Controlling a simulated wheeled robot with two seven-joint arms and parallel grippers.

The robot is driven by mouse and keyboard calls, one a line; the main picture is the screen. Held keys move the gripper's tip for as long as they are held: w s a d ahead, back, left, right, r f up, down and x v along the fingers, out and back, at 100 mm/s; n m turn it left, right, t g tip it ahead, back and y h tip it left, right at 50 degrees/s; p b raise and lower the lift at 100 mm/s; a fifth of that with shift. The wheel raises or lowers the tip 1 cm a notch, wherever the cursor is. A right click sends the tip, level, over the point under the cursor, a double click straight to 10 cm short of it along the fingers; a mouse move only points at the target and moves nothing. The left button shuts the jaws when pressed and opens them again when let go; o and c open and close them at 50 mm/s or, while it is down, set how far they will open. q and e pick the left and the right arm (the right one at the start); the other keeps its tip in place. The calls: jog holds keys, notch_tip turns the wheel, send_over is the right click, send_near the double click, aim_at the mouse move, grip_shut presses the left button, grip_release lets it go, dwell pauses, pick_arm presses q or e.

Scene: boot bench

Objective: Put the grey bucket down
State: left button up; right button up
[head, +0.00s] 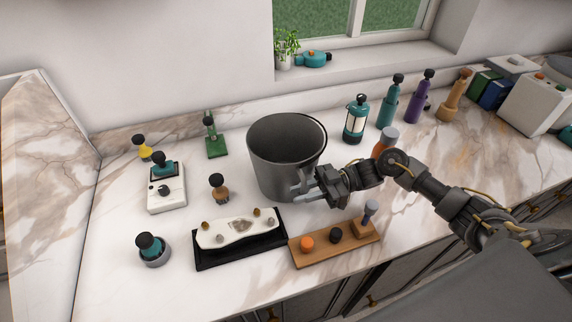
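The grey bucket (275,165) is upright at the middle of the marble counter and looks empty. Its base appears to rest on the counter, just behind the black tray. My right gripper (302,192) comes in from the right and is at the lower right front of the bucket's wall. Its two light fingers show apart in front of the wall, with nothing seen between them. I cannot tell whether a fingertip touches the bucket. My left gripper is not in view.
A black tray (205,262) with a white piece and a wooden board (310,257) with small knobs lie in front. A white device (167,195) stands left. A teal lantern (355,118) and several bottles stand behind right.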

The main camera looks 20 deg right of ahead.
grip_shut()
dwell(1.0)
